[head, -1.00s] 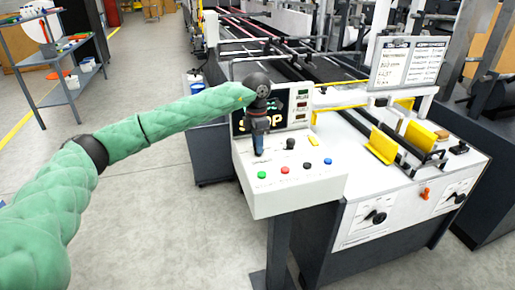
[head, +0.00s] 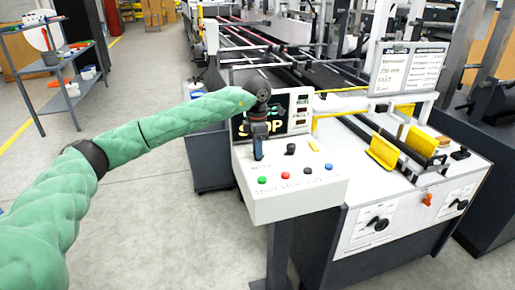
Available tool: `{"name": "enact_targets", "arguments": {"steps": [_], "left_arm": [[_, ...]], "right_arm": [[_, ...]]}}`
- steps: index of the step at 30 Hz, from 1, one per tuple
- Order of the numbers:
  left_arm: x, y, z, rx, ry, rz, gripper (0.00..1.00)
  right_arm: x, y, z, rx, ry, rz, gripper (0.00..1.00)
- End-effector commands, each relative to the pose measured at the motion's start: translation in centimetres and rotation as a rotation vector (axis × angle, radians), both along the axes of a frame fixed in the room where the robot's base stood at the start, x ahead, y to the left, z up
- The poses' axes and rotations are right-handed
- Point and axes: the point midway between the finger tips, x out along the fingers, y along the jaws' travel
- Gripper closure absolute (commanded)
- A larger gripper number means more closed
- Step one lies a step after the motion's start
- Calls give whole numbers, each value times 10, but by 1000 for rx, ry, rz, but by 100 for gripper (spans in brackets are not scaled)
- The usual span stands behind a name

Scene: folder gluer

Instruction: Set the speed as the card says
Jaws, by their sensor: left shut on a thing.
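The control console (head: 290,205) stands in the middle with a sloped white panel. My left gripper (head: 258,155) points down at the left part of the panel and is shut on a control there, probably a knob, which the fingers hide. A dark screen (head: 282,112) behind it shows "STOP" and small readouts at its right, too small to read and partly covered by my wrist. The card (head: 394,68) is one of two printed sheets on a board at the upper right; its text is not legible. My right gripper is not in view.
The machine table (head: 400,185) with yellow guides (head: 383,150) lies to the right. A shelf (head: 62,70) stands far left; the floor between is clear.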

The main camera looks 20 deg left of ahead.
Motion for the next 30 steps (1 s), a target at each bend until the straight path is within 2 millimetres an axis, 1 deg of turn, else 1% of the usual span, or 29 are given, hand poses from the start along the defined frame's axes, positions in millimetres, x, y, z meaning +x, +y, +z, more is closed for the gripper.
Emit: {"name": "enact_targets", "arguments": {"steps": [1, 4, 12, 16, 19, 24, 27, 30], "left_arm": [[1, 1, 2, -1, -3, 2, 68], [1, 1, 2, 0, -2, 2, 49], [0, 0, 1, 0, -1, 1, 49], [1, 0, 7, -1, -3, 1, 49], [2, 1, 18, -1, -2, 1, 49], [3, 1, 45, -2, -3, 1, 49], [3, 2, 59, -1, -3, 1, 49], [4, 2, 70, -1, -3, 1, 49]], "right_arm": [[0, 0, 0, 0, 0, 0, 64], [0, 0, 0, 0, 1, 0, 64], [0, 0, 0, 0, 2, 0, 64], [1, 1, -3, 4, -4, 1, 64], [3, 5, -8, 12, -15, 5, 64], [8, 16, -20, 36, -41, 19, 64], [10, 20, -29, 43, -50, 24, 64], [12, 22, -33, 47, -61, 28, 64]]}}
